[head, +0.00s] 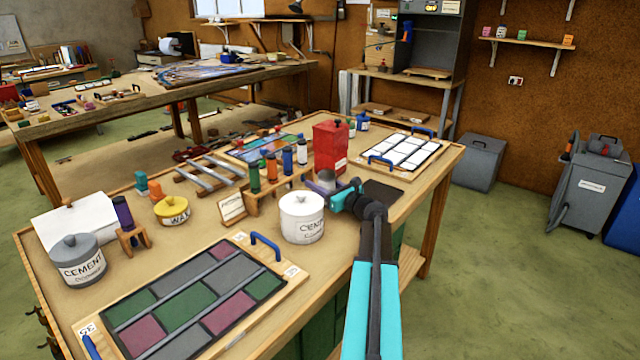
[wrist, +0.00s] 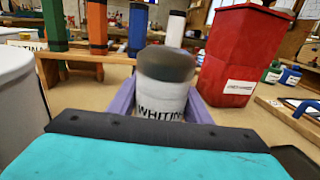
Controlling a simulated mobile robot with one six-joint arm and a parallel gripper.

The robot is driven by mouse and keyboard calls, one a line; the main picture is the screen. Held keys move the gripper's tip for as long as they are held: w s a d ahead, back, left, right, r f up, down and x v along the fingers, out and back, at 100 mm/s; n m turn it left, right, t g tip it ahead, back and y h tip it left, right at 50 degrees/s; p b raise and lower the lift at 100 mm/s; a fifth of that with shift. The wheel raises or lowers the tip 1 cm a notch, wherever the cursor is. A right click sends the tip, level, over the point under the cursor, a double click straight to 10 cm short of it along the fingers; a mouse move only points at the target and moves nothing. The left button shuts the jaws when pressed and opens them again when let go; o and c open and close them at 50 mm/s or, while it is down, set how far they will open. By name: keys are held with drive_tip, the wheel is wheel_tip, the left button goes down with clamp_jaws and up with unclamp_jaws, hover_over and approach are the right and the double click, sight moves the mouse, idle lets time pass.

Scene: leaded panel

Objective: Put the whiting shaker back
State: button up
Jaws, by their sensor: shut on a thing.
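The whiting shaker (wrist: 163,85) is a white pot with a dark grey lid and a "WHITIN…" label, upright in the wrist view. My gripper (wrist: 160,105) is shut on it, with a purple finger on each side.
A dark mat (head: 383,191) lies right of my gripper. A leaded panel (head: 190,305) fills the bench front. A small lettered card (head: 232,207) stands left of the rack.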

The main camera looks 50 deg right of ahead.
sight(333, 189)
idle(0.3)
drive_tip(key=o, duration=1.2)
drive_tip(key=shift+f, duration=0.1)
drive_tip(key=shift+o, duration=0.2)
drive_tip(key=s, duration=0.7)
drive_tip(key=s+a+b, duration=0.1)
drive_tip(key=s, duration=0.2)
drive_tip(key=shift+s, duration=1)
drive_tip(key=shift+r, duration=0.2)
